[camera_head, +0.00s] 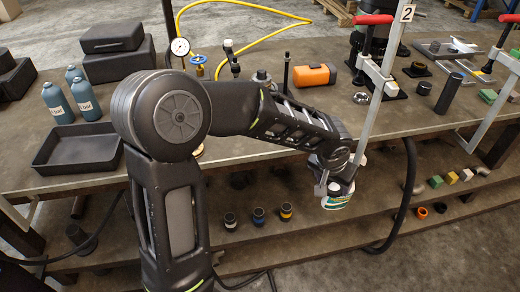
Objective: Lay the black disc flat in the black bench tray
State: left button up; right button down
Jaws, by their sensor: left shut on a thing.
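The black bench tray (50,168) is shallow, rectangular and empty, at the left front of the bench. My left gripper (337,203) hangs past the bench's front edge, right of the middle and well away from the tray. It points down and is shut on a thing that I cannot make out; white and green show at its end. I cannot pick out the black disc for certain. My right gripper is not in view.
Blue bottles (84,97) and black cases (118,62) stand behind the tray. My left arm crosses the bench just right of the tray. Red-handled clamps (374,60) and an orange cylinder (311,76) are further right. Small parts line the lower shelf (300,240).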

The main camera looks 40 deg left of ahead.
aim_at(86, 153)
jog(key=k+j+u, duration=0.15)
jog(key=k+u, duration=0.2)
jog(key=k+j+u, duration=0.65)
jog(key=i+l, duration=0.05)
jog(key=i, duration=0.05)
